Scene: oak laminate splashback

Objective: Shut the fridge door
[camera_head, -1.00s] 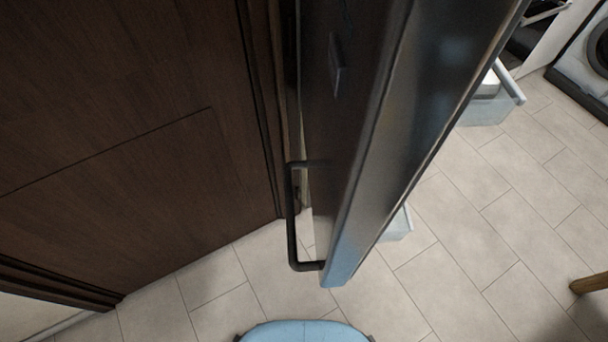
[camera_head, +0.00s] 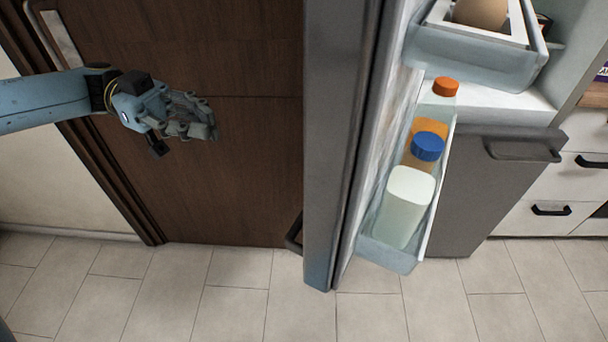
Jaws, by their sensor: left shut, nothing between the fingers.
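The fridge door (camera_head: 335,130) stands wide open and shows nearly edge-on in the middle of the view. Its inner side faces right and carries a lower bin (camera_head: 390,255) with bottles, and an upper bin (camera_head: 470,55). Part of its dark handle (camera_head: 294,235) shows at the left of the door, low down. The white fridge interior (camera_head: 505,95) shows at the right, above a grey lower front (camera_head: 470,190). My left gripper (camera_head: 207,128) is shut and empty, left of the door and apart from it. My right gripper is out of view.
A dark brown wooden door (camera_head: 230,190) stands behind my left gripper. A blue-capped bottle (camera_head: 428,147), an orange-capped bottle (camera_head: 445,87) and a pale container (camera_head: 405,205) sit in the lower bin. White drawers (camera_head: 560,190) stand far right. The tiled floor (camera_head: 230,310) in front is clear.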

